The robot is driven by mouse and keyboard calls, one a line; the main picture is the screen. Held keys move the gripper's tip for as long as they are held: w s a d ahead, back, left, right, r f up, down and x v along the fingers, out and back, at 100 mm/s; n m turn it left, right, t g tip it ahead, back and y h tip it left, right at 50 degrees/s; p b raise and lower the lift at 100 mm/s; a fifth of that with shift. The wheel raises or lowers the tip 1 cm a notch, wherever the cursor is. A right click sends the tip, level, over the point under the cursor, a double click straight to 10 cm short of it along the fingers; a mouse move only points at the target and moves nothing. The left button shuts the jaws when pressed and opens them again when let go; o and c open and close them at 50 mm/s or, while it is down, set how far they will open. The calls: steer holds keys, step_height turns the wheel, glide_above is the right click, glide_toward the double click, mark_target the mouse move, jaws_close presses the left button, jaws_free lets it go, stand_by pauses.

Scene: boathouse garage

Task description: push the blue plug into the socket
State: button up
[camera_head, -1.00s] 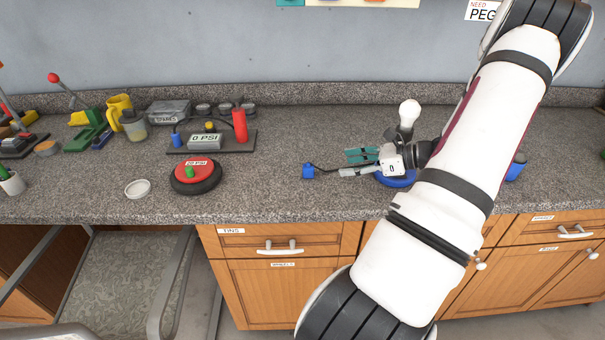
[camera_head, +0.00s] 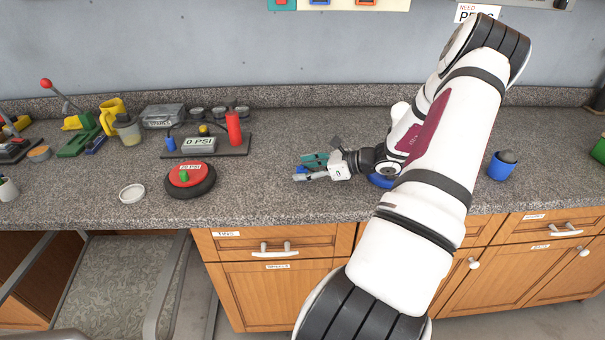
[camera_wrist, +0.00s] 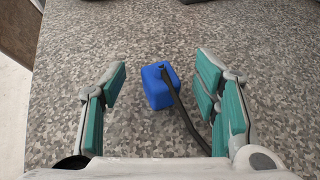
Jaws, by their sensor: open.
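The blue plug (camera_wrist: 157,87) lies on the speckled counter, with a dark cable running from it toward the lower right, under my gripper. In the wrist view my gripper (camera_wrist: 160,78) is open, with its teal-padded fingers on either side of the plug and a gap on both sides. In the head view my gripper (camera_head: 308,169) is low over the counter, and the plug (camera_head: 299,177) is mostly hidden by the fingers. A blue round base (camera_head: 380,181) with a white bulb (camera_head: 400,111) is partly hidden behind my arm. I cannot make out the socket.
A red and black round gauge pad (camera_head: 190,178) and a white ring (camera_head: 132,193) lie to the left. Behind them is a board with a red cylinder (camera_head: 234,129). A blue cup (camera_head: 501,167) stands right of my arm.

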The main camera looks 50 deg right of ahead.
mark_target(306, 170)
jaws_close()
stand_by(0.3)
steer(key=shift+r, duration=0.45)
step_height(306, 170, up, 3)
steer(key=shift+f, duration=0.1)
steer(key=s+a+r+b, duration=0.1)
steer(key=s+a, duration=0.7)
steer(key=s, duration=0.5)
steer(key=shift+s+a+r, duration=0.15)
steer(key=shift+s+a, duration=0.1)
steer(key=shift+a, duration=0.05)
